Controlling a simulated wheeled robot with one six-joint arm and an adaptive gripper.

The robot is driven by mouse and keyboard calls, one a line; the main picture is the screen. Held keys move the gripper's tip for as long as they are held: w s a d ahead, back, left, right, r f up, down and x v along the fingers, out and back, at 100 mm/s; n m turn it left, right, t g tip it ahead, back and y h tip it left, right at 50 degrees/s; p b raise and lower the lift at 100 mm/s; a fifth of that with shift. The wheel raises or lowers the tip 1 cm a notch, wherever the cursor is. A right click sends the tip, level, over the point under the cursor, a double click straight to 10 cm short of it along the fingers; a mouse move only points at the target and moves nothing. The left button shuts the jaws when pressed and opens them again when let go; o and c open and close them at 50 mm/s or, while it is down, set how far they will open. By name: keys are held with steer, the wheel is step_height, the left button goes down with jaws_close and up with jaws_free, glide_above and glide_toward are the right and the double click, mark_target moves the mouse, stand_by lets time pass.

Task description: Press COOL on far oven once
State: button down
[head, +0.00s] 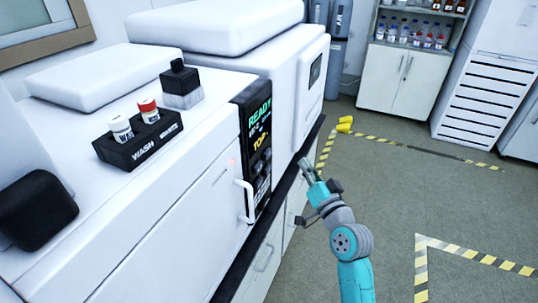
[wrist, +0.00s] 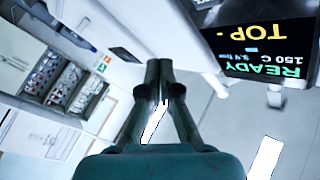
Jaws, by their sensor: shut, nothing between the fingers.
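A black control panel (head: 257,140) on the front of the white chromatograph shows READY in green and TOP in yellow, with dark buttons below. I cannot read a COOL label on any of them. In the wrist view the display (wrist: 265,42) appears upside down at the upper right, with READY, 150 C and TOP. My gripper (head: 306,165) is to the right of the panel in the head view, apart from it. In the wrist view its fingers (wrist: 165,75) are together and empty. A white oven door with a handle (head: 245,200) is left of the panel.
A black WASH rack (head: 140,140) with capped vials stands on the instrument top. Cabinet handles (head: 264,258) stick out below the bench. Open floor (head: 400,190) with striped tape lies right. A bottle shelf (head: 415,30) stands behind.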

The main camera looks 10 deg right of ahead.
steer(key=w+a, duration=0.4)
steer(key=a, duration=0.2)
steer(key=shift+w, duration=0.15)
stand_by(1.5)
steer(key=shift+w+a, duration=0.2)
steer(key=shift+a, duration=0.1)
steer(key=shift+w+a, duration=0.25)
steer(key=shift+a, duration=0.1)
stand_by(0.8)
stand_by(0.4)
steer(key=shift+s+d, duration=0.5)
steer(key=shift+d, duration=0.2)
steer(key=shift+d, duration=0.1)
steer(key=shift+s+d, duration=0.75)
steer(key=shift+d, duration=0.25)
steer(key=shift+s+d, duration=0.75)
steer(key=shift+d, duration=0.2)
